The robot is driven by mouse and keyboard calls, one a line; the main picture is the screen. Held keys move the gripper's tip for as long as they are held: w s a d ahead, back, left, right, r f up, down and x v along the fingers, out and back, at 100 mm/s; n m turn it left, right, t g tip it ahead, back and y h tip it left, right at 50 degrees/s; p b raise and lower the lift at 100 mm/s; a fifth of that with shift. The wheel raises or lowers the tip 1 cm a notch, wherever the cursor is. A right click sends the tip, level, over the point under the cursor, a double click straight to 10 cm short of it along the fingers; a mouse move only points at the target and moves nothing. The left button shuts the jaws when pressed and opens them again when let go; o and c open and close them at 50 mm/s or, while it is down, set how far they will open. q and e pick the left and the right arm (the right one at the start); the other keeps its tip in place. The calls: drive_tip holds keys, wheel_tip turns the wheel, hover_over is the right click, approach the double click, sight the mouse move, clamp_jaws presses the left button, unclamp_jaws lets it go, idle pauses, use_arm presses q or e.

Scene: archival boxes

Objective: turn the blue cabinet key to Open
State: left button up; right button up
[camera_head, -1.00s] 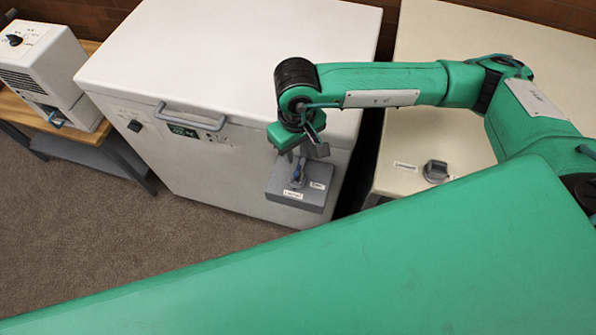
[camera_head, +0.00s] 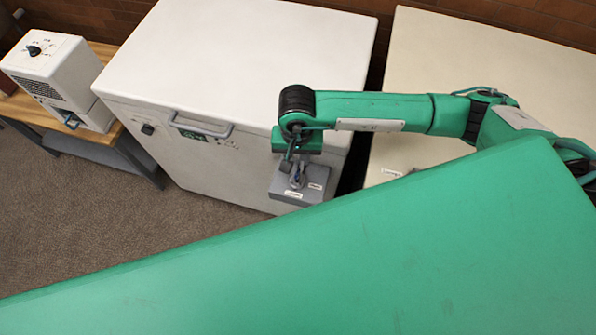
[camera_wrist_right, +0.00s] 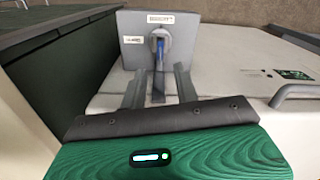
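The blue key (camera_head: 296,177) stands in the grey lock box (camera_head: 284,192) on the front of the white chest cabinet (camera_head: 215,70). Two small white labels sit on the box, too small to read surely. My right gripper (camera_head: 293,163) is right at the key. In the right wrist view my right gripper (camera_wrist_right: 159,70) is open, with one finger on each side of the line of the blue key (camera_wrist_right: 160,48). A gap shows between the fingers and the key, and I cannot tell if they touch. My left gripper is not in view.
A grey handle (camera_head: 203,127) and a display panel are on the chest's front. A cream cabinet (camera_head: 430,60) stands to the right, across a narrow dark gap. A white device (camera_head: 50,70) sits on a wooden bench at left. My green body covers the foreground.

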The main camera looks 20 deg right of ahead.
sight(297, 171)
drive_tip(key=shift+r+m+p, duration=0.25)
drive_tip(key=shift+m+p, duration=0.55)
drive_tip(key=shift+m, duration=0.1)
drive_tip(key=shift+m+p, duration=0.4)
drive_tip(key=shift+p, duration=0.05)
wheel_tip(297, 171, down, 7)
drive_tip(key=b, duration=0.7)
drive_tip(key=shift+f, duration=0.1)
drive_tip(key=shift+f+b, duration=0.25)
drive_tip(key=shift+b, duration=0.25)
drive_tip(key=shift+f+b, duration=0.3)
drive_tip(key=c, duration=0.7)
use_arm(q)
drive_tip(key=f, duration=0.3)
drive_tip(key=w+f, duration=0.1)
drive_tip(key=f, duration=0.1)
use_arm(e)
clamp_jaws()
